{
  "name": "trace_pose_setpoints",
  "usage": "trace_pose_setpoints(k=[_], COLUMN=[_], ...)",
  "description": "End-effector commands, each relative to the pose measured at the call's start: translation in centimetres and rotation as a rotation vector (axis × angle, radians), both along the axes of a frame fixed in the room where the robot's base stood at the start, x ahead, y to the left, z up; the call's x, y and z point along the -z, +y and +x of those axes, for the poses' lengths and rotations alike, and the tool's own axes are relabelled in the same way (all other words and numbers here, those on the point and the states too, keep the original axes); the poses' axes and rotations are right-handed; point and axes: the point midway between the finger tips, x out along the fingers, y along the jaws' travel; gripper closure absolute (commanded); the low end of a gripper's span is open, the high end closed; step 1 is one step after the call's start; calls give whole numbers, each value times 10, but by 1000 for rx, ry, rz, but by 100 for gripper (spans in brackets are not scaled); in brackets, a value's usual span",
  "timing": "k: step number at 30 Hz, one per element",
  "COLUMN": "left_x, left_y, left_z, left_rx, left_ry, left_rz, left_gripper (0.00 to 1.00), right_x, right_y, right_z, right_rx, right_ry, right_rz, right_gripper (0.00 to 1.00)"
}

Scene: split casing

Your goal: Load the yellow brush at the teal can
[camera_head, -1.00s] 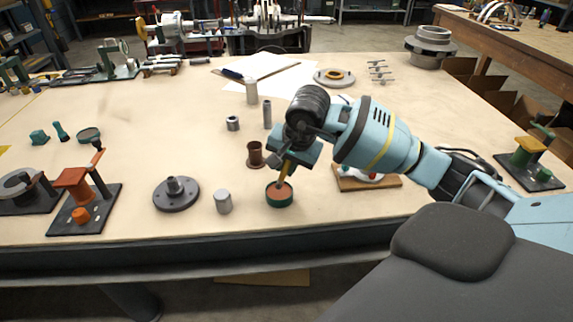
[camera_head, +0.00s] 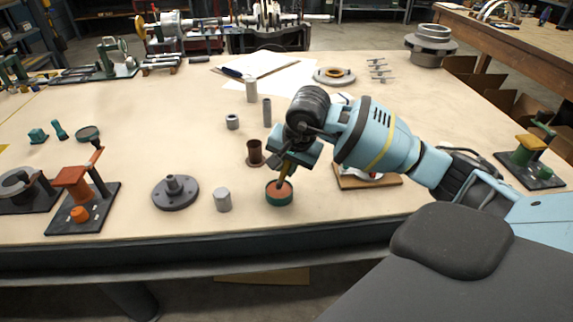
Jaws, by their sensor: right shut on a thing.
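The teal can (camera_head: 279,199) stands near the front edge of the bench, with an orange-brown surface inside its rim. My right gripper (camera_head: 286,166) is shut on the yellow brush (camera_head: 284,174), just above the can. The brush points down and its lower end is at or inside the can's opening. Whether its tip touches the contents cannot be told. The gripper hides the brush's upper part. My left gripper is not in view.
A grey cylinder (camera_head: 222,200) and a dark flanged disc (camera_head: 175,192) stand left of the can. A brown spool-like cup (camera_head: 255,153) is close behind it. A wooden board (camera_head: 368,182) lies to the right under my arm. An orange fixture (camera_head: 78,185) stands at the left.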

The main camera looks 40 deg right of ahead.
Motion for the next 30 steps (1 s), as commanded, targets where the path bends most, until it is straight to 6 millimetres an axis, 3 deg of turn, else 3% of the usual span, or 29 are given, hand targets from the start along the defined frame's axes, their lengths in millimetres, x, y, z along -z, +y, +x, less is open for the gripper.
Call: trace_pose_setpoints(k=[11, 30], left_x=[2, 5], left_y=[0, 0], left_z=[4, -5], left_rx=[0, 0], left_ry=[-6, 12], left_rz=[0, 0], left_gripper=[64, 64], right_x=[4, 7], right_y=[0, 0], right_z=[0, 0], right_rx=[0, 0], right_ry=[0, 1], right_rz=[0, 0], right_gripper=[100, 100])
